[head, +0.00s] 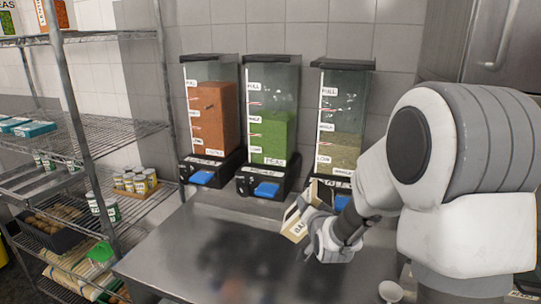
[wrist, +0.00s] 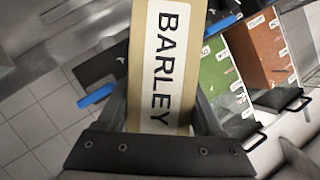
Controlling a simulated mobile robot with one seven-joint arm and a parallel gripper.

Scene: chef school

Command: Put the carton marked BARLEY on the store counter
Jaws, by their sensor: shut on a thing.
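The carton marked BARLEY (wrist: 184,62) is tan with a white label, and it fills the middle of the wrist view. My gripper (wrist: 163,112) is shut on it, one finger on each side. In the head view the carton (head: 296,222) is tilted and held above the steel counter (head: 190,245), in front of the dispensers. My gripper (head: 318,232) partly hides it there. The carton's far end runs out of the top of the wrist view.
Dispensers with orange (head: 212,115), green (head: 270,135) and pale green (head: 340,145) contents stand along the counter's back. Wire shelves (head: 95,135) with cans and boxes are at the left. A small white bowl (head: 391,291) is at the front right. The counter's left part is clear.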

